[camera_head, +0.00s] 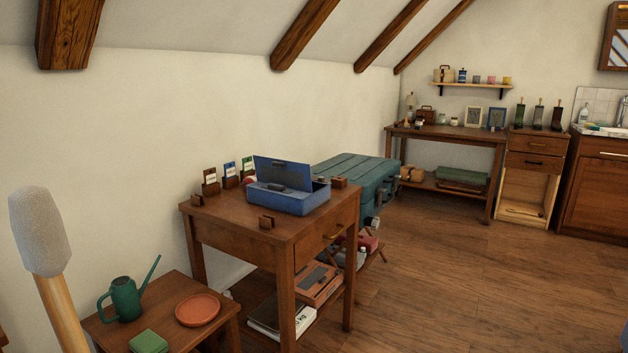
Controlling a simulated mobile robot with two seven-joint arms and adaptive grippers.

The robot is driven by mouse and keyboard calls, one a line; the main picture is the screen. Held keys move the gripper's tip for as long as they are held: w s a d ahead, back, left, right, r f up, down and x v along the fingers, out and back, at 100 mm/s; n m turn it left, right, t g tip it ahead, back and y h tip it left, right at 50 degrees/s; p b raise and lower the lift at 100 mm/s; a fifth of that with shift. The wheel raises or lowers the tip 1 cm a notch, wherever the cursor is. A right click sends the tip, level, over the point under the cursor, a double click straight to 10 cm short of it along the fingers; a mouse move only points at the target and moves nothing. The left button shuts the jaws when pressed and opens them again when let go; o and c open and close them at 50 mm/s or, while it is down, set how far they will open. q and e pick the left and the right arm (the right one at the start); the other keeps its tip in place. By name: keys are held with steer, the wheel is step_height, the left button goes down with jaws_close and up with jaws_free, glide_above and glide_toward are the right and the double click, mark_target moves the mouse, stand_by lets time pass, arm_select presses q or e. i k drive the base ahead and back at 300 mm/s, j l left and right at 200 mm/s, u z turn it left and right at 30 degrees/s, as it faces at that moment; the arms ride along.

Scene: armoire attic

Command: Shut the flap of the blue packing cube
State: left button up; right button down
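The blue packing cube (302,203) sits on top of a wooden side table with a drawer, in the middle of the head view. Its flap (283,174) stands raised and leans back, so the cube is open. The flap shows a dark patch near its top edge and another at its lower middle. I can see only a little of the cube's inside. Neither of my grippers shows in this view.
Small wooden blocks stand around the cube on the table (225,213), several holding cards. A green trunk (350,172) is behind it. A low table (222,311) with a green watering can (126,300) is at left. Floor (450,275) is clear at right.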

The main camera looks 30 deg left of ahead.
mark_target(293, 175)
steer(key=u, duration=1.45)
steer(key=l+u, duration=0.15)
steer(key=u, duration=0.25)
steer(key=i+l+u, duration=0.1)
steer(key=l+u, duration=0.15)
steer(key=u, duration=0.15)
steer(key=l+u, duration=0.15)
steer(key=u, duration=0.25)
steer(key=l, duration=0.6)
steer(key=k+l, duration=0.1)
steer(key=l, duration=0.45)
